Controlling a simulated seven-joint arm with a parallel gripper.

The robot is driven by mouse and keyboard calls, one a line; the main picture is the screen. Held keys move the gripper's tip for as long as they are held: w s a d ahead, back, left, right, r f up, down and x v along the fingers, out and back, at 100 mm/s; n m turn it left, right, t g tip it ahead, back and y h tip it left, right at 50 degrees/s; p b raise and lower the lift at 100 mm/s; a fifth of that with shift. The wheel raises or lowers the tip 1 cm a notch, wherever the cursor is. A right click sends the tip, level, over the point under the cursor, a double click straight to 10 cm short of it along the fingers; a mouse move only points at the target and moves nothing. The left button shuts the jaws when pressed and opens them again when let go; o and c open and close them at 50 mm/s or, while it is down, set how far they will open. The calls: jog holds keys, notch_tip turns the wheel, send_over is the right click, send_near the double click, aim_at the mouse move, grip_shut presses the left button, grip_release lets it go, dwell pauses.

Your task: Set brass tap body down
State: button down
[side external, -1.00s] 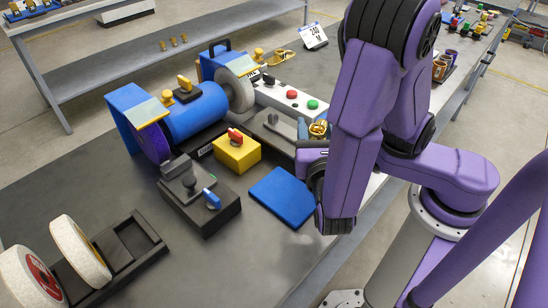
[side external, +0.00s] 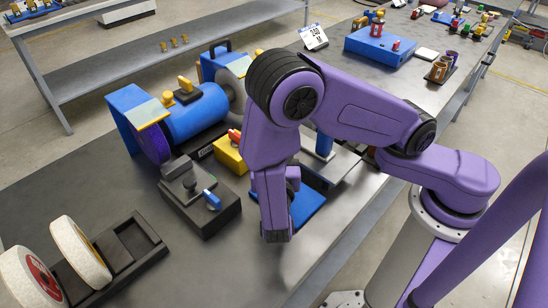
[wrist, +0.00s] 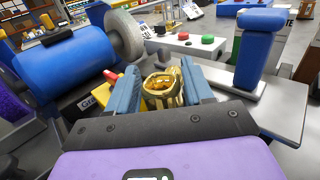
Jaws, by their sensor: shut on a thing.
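The brass tap body (wrist: 163,90) is a gold, ring-topped piece in the wrist view. My gripper (wrist: 164,82) is shut on it, with a blue-grey finger on either side. What lies beneath the piece is hidden, so I cannot tell whether it touches anything. In the side view my arm hides the tap body and most of the gripper. There, my wrist hangs over the left part of a flat blue pad (side external: 309,206) on the bench.
A blue post (wrist: 258,55) stands on a grey plate to the right. The blue grinder (side external: 200,108), yellow block (side external: 230,154) and black switch box (side external: 200,203) stand to the left. A black rack (side external: 128,245) holds pale wheels. The front bench surface is clear.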

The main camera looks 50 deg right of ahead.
jog(key=shift+f, duration=1.55)
jog(key=shift+f, duration=0.2)
jog(key=shift+c, duration=2.2)
grip_release()
